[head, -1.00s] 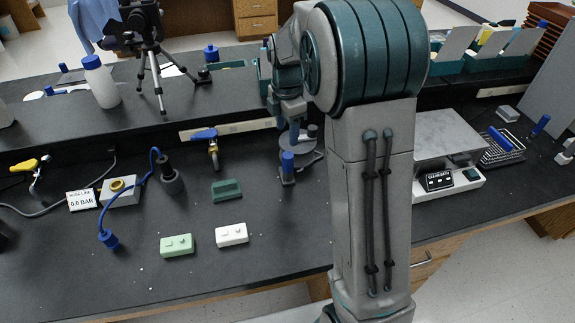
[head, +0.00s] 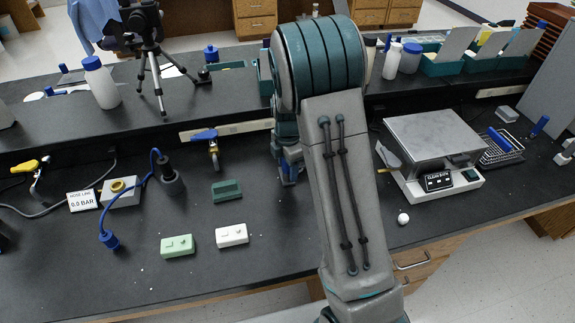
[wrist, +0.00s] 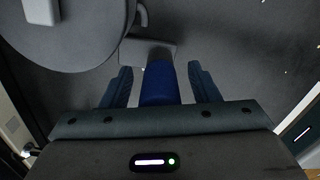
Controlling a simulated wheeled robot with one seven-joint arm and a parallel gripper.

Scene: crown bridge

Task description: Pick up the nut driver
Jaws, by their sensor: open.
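A blue cylinder (wrist: 160,84), which looks like the handle of the nut driver, stands between the two fingers of my gripper (wrist: 160,69) in the wrist view. The gripper is open, with a gap showing on both sides of the blue handle. A grey plate or block (wrist: 147,51) shows just beyond the handle; I cannot tell how the two are joined. In the head view my arm hides most of this spot, and only small blue parts show beside it.
A round grey disc (wrist: 75,35) lies close by in the wrist view. In the head view, a green block (head: 227,190), a white box (head: 232,235) and a light green box (head: 177,246) lie left of my arm. A scale (head: 436,140) stands at right.

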